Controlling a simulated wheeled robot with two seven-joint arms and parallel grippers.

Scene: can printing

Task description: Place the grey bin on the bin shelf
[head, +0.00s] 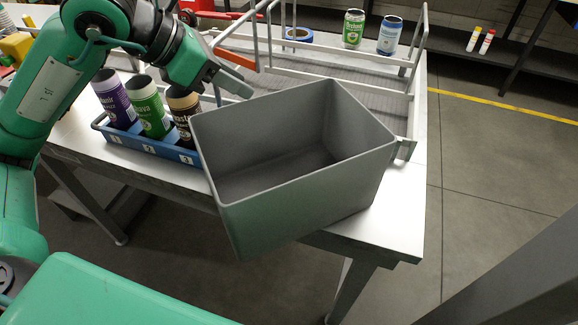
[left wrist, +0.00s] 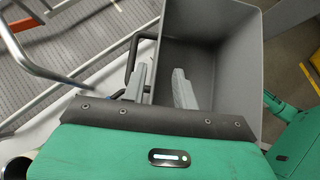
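The grey bin (head: 300,205) is open-topped and empty, tilted at the front right corner of the white table, partly past its front edge. Whether it rests on the table or is held up cannot be told. My left gripper (head: 240,88) is by the bin's far left rim. In the left wrist view its two fingers (left wrist: 165,88) are apart, one over the inside of the bin (left wrist: 235,60) and one outside its left wall. No firm hold shows. My right gripper is not seen. I cannot identify the bin shelf for certain.
A blue tray (head: 180,152) with purple, green and brown cans stands left of the bin. A metal rail frame (head: 340,70) is behind it, with a green can (head: 353,28) and a blue can (head: 390,35). A low dark shelf (head: 450,33) runs along the back. Floor at right is clear.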

